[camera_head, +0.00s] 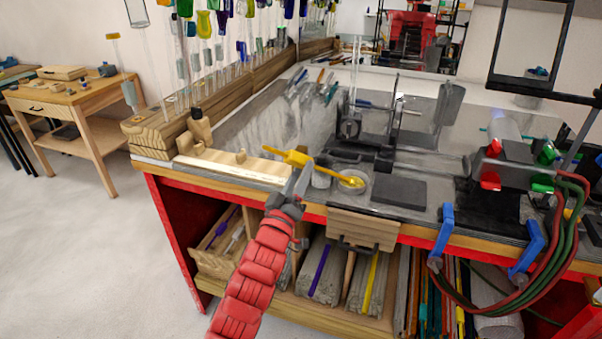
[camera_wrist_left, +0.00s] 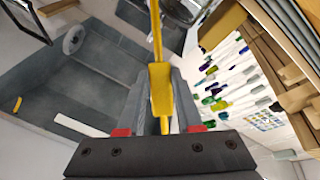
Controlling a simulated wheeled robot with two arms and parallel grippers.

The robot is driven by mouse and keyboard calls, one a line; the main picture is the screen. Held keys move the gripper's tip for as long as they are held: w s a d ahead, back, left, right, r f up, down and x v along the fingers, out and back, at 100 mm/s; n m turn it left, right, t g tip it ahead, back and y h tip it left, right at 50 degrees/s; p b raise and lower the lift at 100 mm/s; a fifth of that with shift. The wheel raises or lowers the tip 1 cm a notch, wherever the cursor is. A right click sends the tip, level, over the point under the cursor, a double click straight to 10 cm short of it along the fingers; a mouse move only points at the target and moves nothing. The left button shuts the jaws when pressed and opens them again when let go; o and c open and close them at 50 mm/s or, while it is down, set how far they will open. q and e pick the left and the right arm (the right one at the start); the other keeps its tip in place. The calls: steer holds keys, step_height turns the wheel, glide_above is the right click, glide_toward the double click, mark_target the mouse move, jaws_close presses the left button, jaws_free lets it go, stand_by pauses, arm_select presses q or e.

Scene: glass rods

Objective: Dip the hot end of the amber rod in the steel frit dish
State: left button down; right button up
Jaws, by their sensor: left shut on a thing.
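The amber rod (camera_head: 323,166) lies slanted across my left gripper (camera_head: 299,180), which is shut on its thicker yellow part. The rod's right end is at the round steel frit dish (camera_head: 365,190), over or inside its rim; I cannot tell whether it touches the contents. In the left wrist view the yellow grip part (camera_wrist_left: 160,88) sits between the fingers (camera_wrist_left: 157,115). The thin rod runs up from there toward the dish (camera_wrist_left: 186,10) at the top edge. My right gripper is not in view.
A small metal cup (camera_head: 321,177) stands left of the dish and a dark flat block (camera_head: 399,192) right of it. A burner with hoses (camera_head: 512,170) is farther right.

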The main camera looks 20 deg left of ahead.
arm_select(q)
steer(key=s+a+r+p, duration=0.3)
steer(key=r+p, duration=0.4)
steer(key=r, duration=0.2)
steer(key=shift+w, duration=0.1)
